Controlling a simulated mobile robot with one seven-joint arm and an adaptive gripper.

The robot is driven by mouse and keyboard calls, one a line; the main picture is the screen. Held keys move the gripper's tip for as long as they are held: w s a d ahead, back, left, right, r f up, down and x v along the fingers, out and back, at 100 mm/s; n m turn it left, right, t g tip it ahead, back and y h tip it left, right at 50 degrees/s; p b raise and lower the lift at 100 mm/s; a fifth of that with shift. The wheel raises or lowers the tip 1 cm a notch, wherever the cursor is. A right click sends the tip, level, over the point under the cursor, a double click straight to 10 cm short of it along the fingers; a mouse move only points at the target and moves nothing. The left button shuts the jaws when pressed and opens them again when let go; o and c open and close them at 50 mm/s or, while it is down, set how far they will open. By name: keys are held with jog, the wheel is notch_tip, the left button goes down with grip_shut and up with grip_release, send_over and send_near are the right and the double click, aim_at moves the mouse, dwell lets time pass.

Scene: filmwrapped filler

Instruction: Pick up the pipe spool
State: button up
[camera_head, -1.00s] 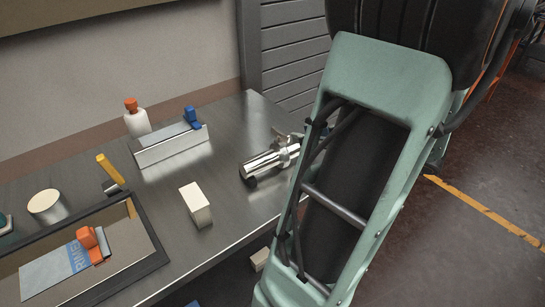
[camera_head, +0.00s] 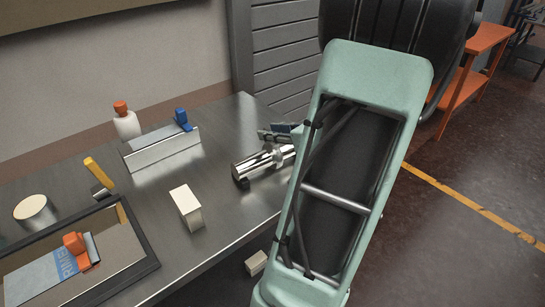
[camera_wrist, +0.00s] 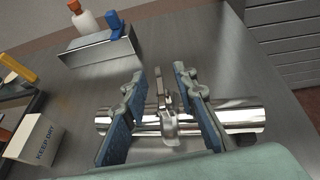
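The pipe spool (camera_head: 262,161) is a shiny metal cylinder lying on the steel bench, its right part hidden behind my arm. In the wrist view the spool (camera_wrist: 238,115) lies across the picture, with a clamp-like fitting (camera_wrist: 167,120) around its middle. My gripper (camera_wrist: 159,80) is open, its two blue-padded fingers apart on either side of the fitting and overlapping the spool in the picture. I cannot tell whether they touch it. In the head view a bit of my gripper (camera_head: 282,128) shows just behind the spool.
A cream box (camera_head: 186,208) stands left of the spool. Behind are a metal angle holder (camera_head: 160,150) with a blue-handled tool and an orange-capped bottle (camera_head: 127,124). A dark-rimmed tray (camera_head: 150,262) lies front left. Bare bench surrounds the spool's left end.

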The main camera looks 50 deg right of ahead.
grip_shut()
jog(key=shift+r, duration=0.2)
dwell(0.5)
